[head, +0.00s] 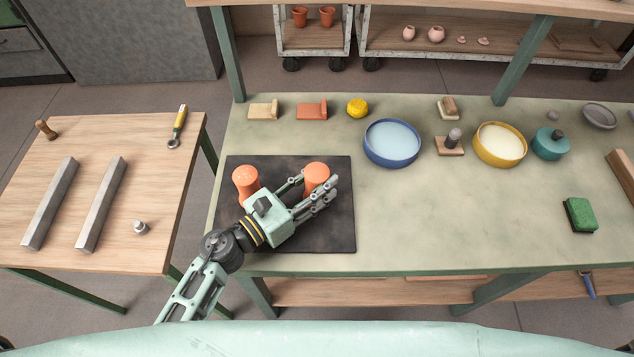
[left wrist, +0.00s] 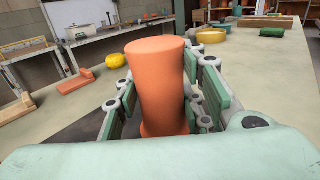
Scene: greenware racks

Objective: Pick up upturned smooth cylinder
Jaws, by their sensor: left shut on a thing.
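An orange smooth cylinder (head: 316,174) with a slightly waisted side stands upright on the dark mat (head: 300,238), at its right part. In the left wrist view the orange cylinder (left wrist: 158,85) fills the middle, between the finger pads. My left gripper (head: 318,190) is shut on it; the fingers hide its lower part in the head view. A second orange cylinder (head: 245,180) of similar shape stands on the mat's left part, behind my left wrist. I cannot tell from the frames whether the held one touches the mat. My right gripper is not in view.
Behind the mat lie a tan piece (head: 264,110), an orange piece (head: 312,110) and a yellow sponge (head: 358,108). A blue basin (head: 392,164) stands right of them. A wooden table (head: 150,145) stands left.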

